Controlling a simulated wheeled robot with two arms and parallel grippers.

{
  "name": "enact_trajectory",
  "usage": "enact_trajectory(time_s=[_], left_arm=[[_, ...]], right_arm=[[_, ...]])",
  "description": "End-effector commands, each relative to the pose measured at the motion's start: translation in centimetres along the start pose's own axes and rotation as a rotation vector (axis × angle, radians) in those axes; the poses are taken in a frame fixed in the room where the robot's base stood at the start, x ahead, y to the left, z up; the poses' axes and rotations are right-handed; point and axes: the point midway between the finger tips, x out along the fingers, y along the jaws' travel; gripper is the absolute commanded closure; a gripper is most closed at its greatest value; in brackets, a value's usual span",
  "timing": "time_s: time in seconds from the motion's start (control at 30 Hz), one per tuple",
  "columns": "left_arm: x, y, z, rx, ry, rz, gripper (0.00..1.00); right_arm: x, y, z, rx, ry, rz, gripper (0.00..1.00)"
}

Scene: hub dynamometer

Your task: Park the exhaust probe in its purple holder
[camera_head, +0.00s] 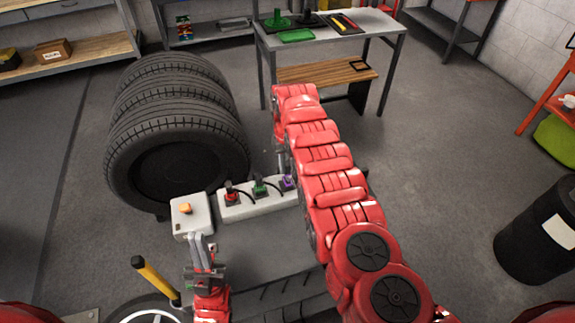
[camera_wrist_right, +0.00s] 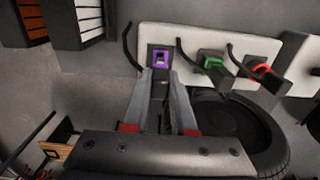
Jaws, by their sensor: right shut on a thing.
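The purple holder (camera_head: 288,183) is at the right end of a white strip, beside my right arm. In the right wrist view the purple holder (camera_wrist_right: 160,57) is a square frame just beyond my fingertips. My right gripper (camera_wrist_right: 166,78) is shut on a dark, slim piece, apparently the exhaust probe (camera_wrist_right: 159,88), mostly hidden between the fingers. It lines up with the holder; I cannot tell whether its tip is inside. My left gripper (camera_head: 199,241) is near the grey box at lower left, with its fingers close together and no object visible between them.
The white strip (camera_head: 262,207) also bears a red holder (camera_head: 231,195) and a green holder (camera_head: 260,187), with black cables. A grey box (camera_head: 188,224) with an orange button adjoins it. Tyres (camera_head: 170,130) stand behind at left. A yellow-handled tool (camera_head: 153,275) is at lower left.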

Motion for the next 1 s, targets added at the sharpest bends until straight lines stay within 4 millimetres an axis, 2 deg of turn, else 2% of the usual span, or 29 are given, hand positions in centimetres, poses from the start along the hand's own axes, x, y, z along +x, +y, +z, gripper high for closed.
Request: enact_trajectory(time_s=[0.53, 1.0], left_arm=[[-1.1, 0.1, 0.2, 0.000, 0.000, 0.000, 1.00], [-1.1, 0.1, 0.2, 0.000, 0.000, 0.000, 1.00]], right_arm=[[1.4, 0.0, 0.0, 0.000, 0.001, 0.000, 1.00], [1.4, 0.0, 0.0, 0.000, 0.000, 0.000, 1.00]])
